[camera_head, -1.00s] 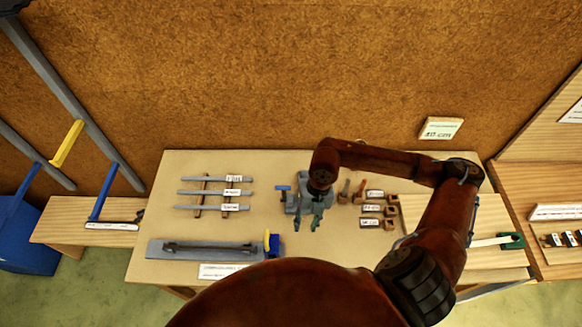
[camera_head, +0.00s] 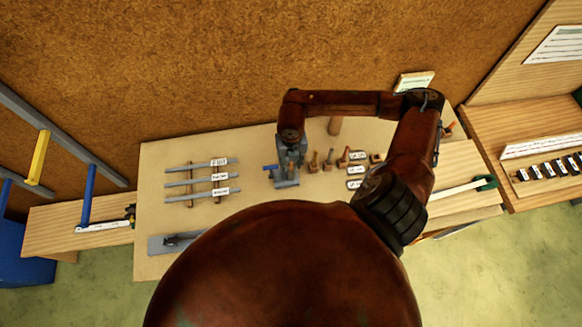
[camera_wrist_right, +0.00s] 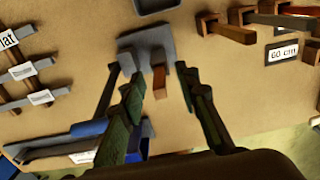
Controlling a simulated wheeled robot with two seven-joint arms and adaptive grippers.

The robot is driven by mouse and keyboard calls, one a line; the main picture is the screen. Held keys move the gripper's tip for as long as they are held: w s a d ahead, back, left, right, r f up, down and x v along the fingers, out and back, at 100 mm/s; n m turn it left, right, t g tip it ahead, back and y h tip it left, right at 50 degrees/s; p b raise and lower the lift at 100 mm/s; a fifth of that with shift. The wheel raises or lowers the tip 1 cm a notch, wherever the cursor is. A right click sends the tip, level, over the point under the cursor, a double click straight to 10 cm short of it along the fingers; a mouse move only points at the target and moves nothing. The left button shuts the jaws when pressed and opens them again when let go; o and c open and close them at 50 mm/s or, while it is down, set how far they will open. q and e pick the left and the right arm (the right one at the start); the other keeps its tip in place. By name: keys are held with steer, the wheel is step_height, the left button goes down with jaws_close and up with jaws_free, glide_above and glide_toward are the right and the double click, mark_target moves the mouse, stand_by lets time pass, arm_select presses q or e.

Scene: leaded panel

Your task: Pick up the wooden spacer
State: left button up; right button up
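A small reddish-brown wooden block (camera_wrist_right: 159,80), which looks like the wooden spacer, stands at a grey metal fixture (camera_wrist_right: 148,42) in the right wrist view. My right gripper (camera_wrist_right: 163,92) is open, with one green-grey finger on each side of the block. I see gaps between block and fingers; the height difference is hard to tell. In the head view my right wrist (camera_head: 291,137) is over the grey fixture (camera_head: 287,183), and the fingertips and the block cannot be made out there. My left gripper is not in view.
Wooden-handled tools and blocks (camera_head: 328,161) with white labels stand right of the fixture. Grey strips (camera_head: 200,182) lie on wooden bars to the left. A long grey tray (camera_head: 170,243) lies at the front left, partly hidden by my body. Bare tabletop (camera_head: 250,150) shows between strips and fixture.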

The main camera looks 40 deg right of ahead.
steer(key=shift+f, duration=0.9)
steer(key=shift+c, duration=0.2)
jaws_close()
steer(key=shift+r, duration=0.1)
